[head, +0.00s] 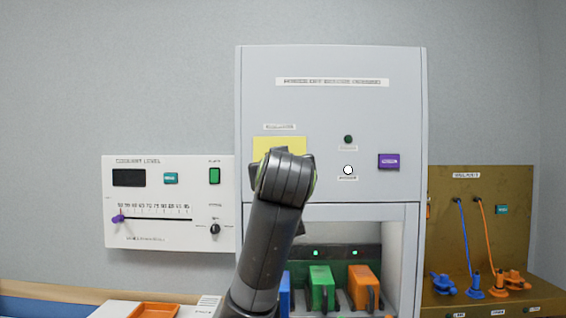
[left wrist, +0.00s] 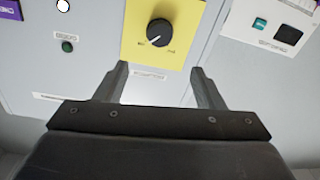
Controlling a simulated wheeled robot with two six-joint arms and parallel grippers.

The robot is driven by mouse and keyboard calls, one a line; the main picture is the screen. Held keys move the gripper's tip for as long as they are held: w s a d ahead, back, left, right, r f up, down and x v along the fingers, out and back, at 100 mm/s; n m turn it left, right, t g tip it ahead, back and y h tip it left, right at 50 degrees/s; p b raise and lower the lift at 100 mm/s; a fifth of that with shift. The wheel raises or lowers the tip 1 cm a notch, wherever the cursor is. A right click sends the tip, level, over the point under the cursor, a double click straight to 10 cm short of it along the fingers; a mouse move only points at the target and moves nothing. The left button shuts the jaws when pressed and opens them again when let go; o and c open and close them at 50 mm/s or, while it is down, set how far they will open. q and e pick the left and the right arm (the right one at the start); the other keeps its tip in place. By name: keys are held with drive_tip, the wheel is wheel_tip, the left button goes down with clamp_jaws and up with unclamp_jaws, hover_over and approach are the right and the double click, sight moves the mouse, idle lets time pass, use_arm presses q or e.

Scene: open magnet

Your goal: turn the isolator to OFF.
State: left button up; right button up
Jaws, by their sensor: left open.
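The isolator is a round black knob (left wrist: 161,33) on a yellow plate (left wrist: 187,32) on the cabinet front. Its pale pointer mark slants toward the lower left in the left wrist view. Small labels sit on both sides below it, too small to read. In the head view the yellow plate (head: 268,143) shows behind my left arm, which hides the knob. My left gripper (left wrist: 159,69) is open and empty, its fingers apart in front of the cabinet. In the left wrist picture the knob lies beyond the fingertips, between their lines, not touched. My right gripper is not in view.
The grey cabinet (head: 400,100) carries a green lamp (head: 348,139), a white round button (head: 348,170) and a purple label (head: 389,161). A white coolant panel (head: 150,235) is left. Coloured blocks sit in the bay below. A brown hose board (head: 480,220) is right.

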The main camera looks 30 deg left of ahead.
use_arm(q)
drive_tip(key=p+x, duration=0.4)
drive_tip(key=x, duration=0.9)
drive_tip(key=shift+w+f+p, duration=0.15)
drive_tip(key=shift+w+p, duration=0.1)
drive_tip(key=shift+p, duration=0.05)
drive_tip(key=shift+a, duration=0.1)
drive_tip(key=c, duration=1)
